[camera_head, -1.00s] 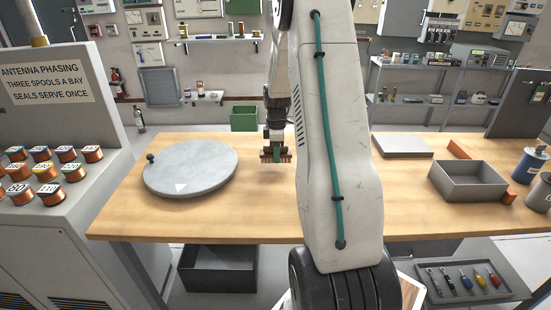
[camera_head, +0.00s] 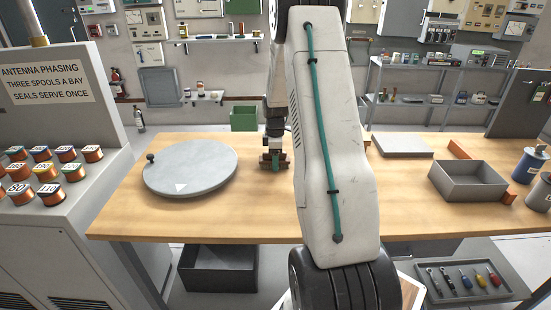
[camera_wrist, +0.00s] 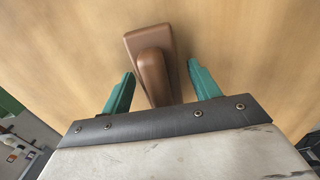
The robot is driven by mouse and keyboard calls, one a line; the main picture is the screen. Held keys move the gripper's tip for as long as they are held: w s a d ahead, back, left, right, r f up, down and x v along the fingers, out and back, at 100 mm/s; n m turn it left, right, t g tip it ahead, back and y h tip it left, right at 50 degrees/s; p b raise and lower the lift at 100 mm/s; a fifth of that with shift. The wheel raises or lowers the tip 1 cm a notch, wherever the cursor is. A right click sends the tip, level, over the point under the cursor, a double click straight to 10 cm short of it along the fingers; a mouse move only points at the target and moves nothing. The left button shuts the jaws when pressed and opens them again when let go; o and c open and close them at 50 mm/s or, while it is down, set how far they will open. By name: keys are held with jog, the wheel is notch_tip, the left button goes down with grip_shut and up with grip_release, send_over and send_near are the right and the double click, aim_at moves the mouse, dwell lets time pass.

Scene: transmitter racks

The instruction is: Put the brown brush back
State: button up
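The brown brush (camera_wrist: 152,70) shows in the wrist view over the wooden tabletop, a smooth block with a raised rounded handle. It lies slightly askew between the two green fingers of my gripper (camera_wrist: 160,72). The fingers are apart, with a gap visible on each side of the handle, so my gripper looks open around the brush. In the head view my gripper (camera_head: 275,164) is low over the workbench (camera_head: 250,215), just right of the round grey disc. Brown parts of the brush show at the fingers there. Whether its underside touches the bench is hidden.
The round grey disc (camera_head: 190,168), with a dark knob, is on the left of the bench. A grey open tray (camera_head: 468,190), a flat grey plate (camera_head: 402,146) and orange-brown blocks (camera_head: 459,149) are on the right. My arm hides the bench middle.

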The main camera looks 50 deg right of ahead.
notch_tip(320, 180, up, 12)
jog(key=shift+a+r, duration=0.1)
jog(key=shift+r, duration=0.05)
jog(key=s+a+r+m, duration=0.1)
jog(key=s+a+r, duration=0.2)
jog(key=a+r, duration=0.35)
jog(key=s+a+r+m, duration=0.2)
jog(key=a+r, duration=0.1)
jog(key=a, duration=0.7)
jog(key=s+a+r+m, duration=0.1)
jog(key=s+a+r, duration=0.2)
jog(key=a+r, duration=0.35)
jog(key=s+a+f+m+t, duration=0.1)
jog(key=s+a+m, duration=0.3)
jog(key=s+a, duration=1.1)
jog(key=s+f, duration=0.1)
jog(key=s, duration=0.2)
jog(key=shift+a, duration=0.3)
